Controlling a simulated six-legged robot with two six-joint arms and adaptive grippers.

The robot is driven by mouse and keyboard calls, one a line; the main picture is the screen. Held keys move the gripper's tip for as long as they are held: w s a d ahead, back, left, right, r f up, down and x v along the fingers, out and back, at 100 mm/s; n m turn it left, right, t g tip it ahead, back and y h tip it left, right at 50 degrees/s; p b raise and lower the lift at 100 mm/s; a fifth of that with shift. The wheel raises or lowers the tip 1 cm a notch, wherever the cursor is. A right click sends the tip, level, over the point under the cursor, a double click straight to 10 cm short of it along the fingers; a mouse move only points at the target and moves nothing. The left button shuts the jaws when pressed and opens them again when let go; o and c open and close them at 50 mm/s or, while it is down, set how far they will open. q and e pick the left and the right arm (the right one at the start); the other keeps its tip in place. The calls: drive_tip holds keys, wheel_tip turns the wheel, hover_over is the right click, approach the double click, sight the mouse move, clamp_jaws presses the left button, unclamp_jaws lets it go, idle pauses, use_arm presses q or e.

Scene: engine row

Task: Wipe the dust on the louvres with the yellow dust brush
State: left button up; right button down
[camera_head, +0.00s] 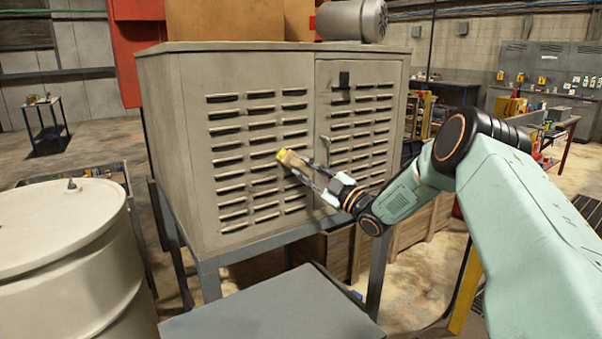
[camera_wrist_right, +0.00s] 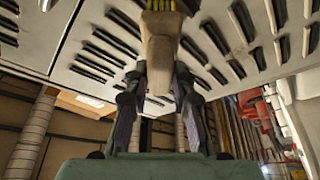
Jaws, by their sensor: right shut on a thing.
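The louvres (camera_head: 231,158) are rows of dark slots on the front of a grey metal cabinet (camera_head: 190,150). They also show in the right wrist view (camera_wrist_right: 105,45). The yellow dust brush (camera_head: 282,155) has a tan handle and yellow bristles. My right gripper (camera_head: 303,170) is shut on its handle, with the bristle end at the louvres of the left panel, near the middle. In the right wrist view the brush handle (camera_wrist_right: 160,50) stands between the fingers, bristles toward the panel. I cannot tell whether the bristles touch. Dust is not clear to see. My left gripper is not in view.
A pale drum (camera_head: 70,250) stands at the left front. A grey flat surface (camera_head: 275,310) lies below the cabinet. A motor (camera_head: 352,20) and a cardboard box (camera_head: 225,20) sit on top. Wooden crates (camera_head: 410,228) stand under and behind the cabinet at right.

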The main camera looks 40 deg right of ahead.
drive_tip(key=shift+d, duration=1.65)
drive_tip(key=shift+s+a+r, duration=0.1)
drive_tip(key=shift+s+a, duration=0.05)
drive_tip(key=s+p, duration=0.6)
drive_tip(key=shift+a, duration=0.15)
